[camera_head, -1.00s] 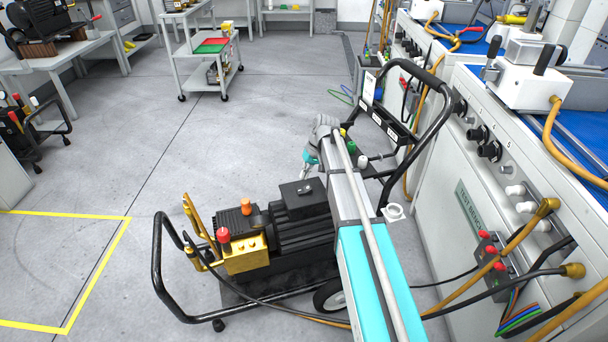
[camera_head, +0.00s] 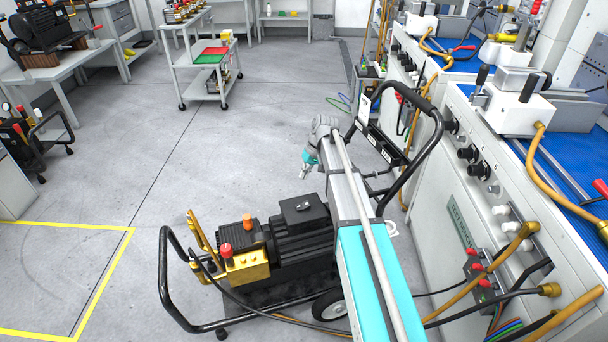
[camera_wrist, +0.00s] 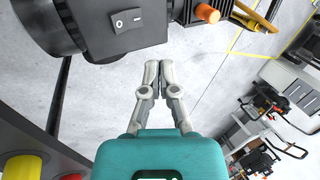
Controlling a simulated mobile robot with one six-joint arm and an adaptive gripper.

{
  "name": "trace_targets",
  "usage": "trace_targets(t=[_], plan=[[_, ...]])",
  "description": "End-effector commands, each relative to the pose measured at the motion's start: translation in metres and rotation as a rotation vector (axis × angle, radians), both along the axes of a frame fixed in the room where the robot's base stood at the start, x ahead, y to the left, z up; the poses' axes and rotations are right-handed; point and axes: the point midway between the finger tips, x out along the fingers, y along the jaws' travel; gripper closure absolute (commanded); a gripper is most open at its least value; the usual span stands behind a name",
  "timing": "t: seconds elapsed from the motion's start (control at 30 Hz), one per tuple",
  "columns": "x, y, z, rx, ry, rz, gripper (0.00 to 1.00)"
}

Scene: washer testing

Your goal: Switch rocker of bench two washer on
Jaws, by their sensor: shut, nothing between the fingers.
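The pressure washer (camera_head: 285,240) stands on the floor in the head view, with a black motor, a brass pump and a black tubular frame. Its black switch box (camera_head: 303,207) sits on top of the motor. In the wrist view a grey rocker (camera_wrist: 127,20) marked with a circle and a bar shows on the box, at the upper left. My gripper (camera_wrist: 152,65) is shut and empty, its fingertips together below and right of the rocker, apart from it. In the head view my gripper (camera_head: 308,175) hangs beyond the switch box. I cannot tell which bench number this washer has.
A test bench (camera_head: 470,200) with knobs, hoses and valves stands along the right. The washer's black push handle (camera_head: 425,150) rises close to my arm. A grey cart (camera_head: 205,60) stands farther back. Open floor (camera_head: 230,140) lies left of my gripper.

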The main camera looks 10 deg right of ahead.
Motion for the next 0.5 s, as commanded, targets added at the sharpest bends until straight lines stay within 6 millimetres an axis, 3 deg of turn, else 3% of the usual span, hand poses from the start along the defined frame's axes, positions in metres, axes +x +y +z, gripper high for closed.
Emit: trace_targets(t=[0.5], plan=[[0.0001, -0.0006, 0.0083, 0.000, 0.000, 0.000, 1.00]])
